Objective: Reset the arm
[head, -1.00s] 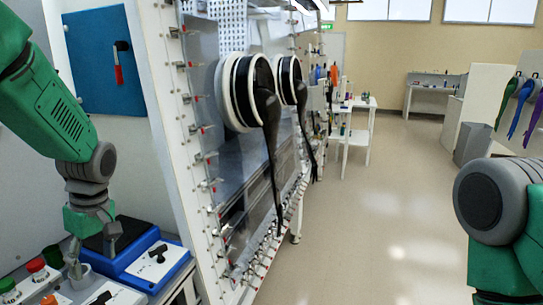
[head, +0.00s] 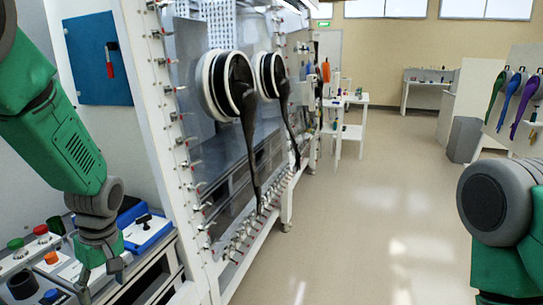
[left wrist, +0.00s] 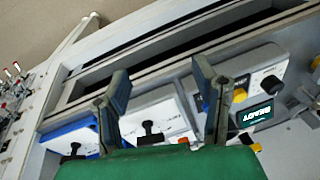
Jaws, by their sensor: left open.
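My left gripper (head: 103,273) points down over the row of control boxes at the lower left of the head view. In the left wrist view its two fingers (left wrist: 160,78) are spread apart with nothing between them. Beyond them is a white box with a black T-shaped handle (left wrist: 152,136). A blue-edged box (head: 147,232) with a black handle stands just right of the gripper in the head view. A box with a green lit display (left wrist: 249,115) and a yellow switch shows at the right of the wrist view. My right arm shows at the right edge; its gripper is out of view.
The glovebox front with black gloves (head: 240,90) on white ring ports stands right of my left arm. Green and red buttons (head: 41,230) and an orange knob (head: 51,257) sit on boxes at the left. The floor (head: 350,225) to the right is clear.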

